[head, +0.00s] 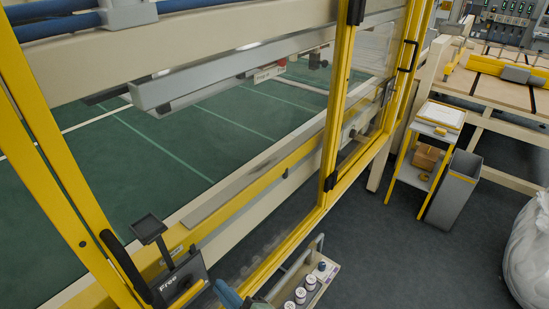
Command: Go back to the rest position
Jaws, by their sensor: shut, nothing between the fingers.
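My gripper is not in view in the head view. A small blue rounded part shows at the bottom edge, left of the tray; I cannot tell whether it belongs to my arm.
A yellow-framed machine (328,150) with a green bed (200,130) fills the left and middle. A tray of white, dark-capped containers (300,294) is at the bottom. At right stand a small shelf stand (440,116), a grey bin (452,190) and a plastic-wrapped bundle (528,250). Dark floor (420,255) between is clear.

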